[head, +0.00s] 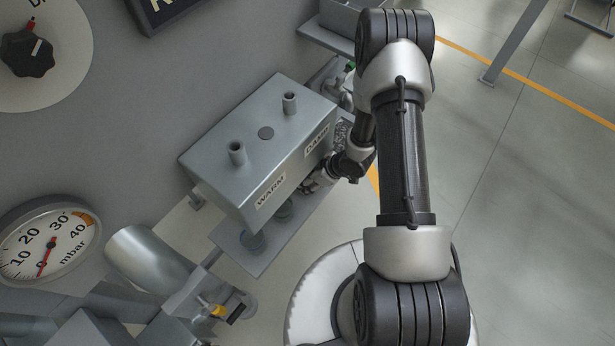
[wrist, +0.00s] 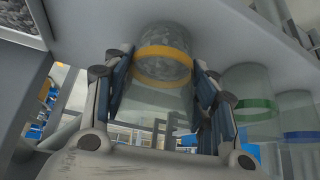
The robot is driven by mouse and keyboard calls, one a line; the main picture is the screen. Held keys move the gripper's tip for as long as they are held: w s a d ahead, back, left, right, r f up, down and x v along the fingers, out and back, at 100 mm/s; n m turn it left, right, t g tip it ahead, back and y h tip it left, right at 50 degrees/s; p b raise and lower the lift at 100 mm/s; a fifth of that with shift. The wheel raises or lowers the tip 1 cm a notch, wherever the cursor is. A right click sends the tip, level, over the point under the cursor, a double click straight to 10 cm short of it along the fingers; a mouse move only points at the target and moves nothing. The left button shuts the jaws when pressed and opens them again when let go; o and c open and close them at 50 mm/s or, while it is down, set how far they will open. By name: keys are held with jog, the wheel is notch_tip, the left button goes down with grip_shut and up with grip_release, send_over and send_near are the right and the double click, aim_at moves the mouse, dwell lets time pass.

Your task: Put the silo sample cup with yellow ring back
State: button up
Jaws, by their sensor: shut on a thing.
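The sample cup with the yellow ring (wrist: 163,52) is clear and holds grey grainy material. It sits between the two fingers of my gripper (wrist: 162,85) in the wrist view, and the fingers are shut on its sides. The end of the cup lies close against a grey surface; I cannot tell whether they touch. In the head view my gripper (head: 313,181) is at the right side of the grey box marked WARM and DAMP (head: 225,165), partly hidden by it. The yellow-ring cup cannot be made out there.
A clear cup with a green ring (wrist: 252,104) and one with a blue ring (wrist: 299,135) stand right of the held cup in the wrist view. A grey shelf (head: 262,256) with round pieces lies below the box. A pressure gauge (head: 45,243) is at left.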

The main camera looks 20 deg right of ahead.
jog(key=o, duration=1.2)
jog(key=shift+f, duration=0.1)
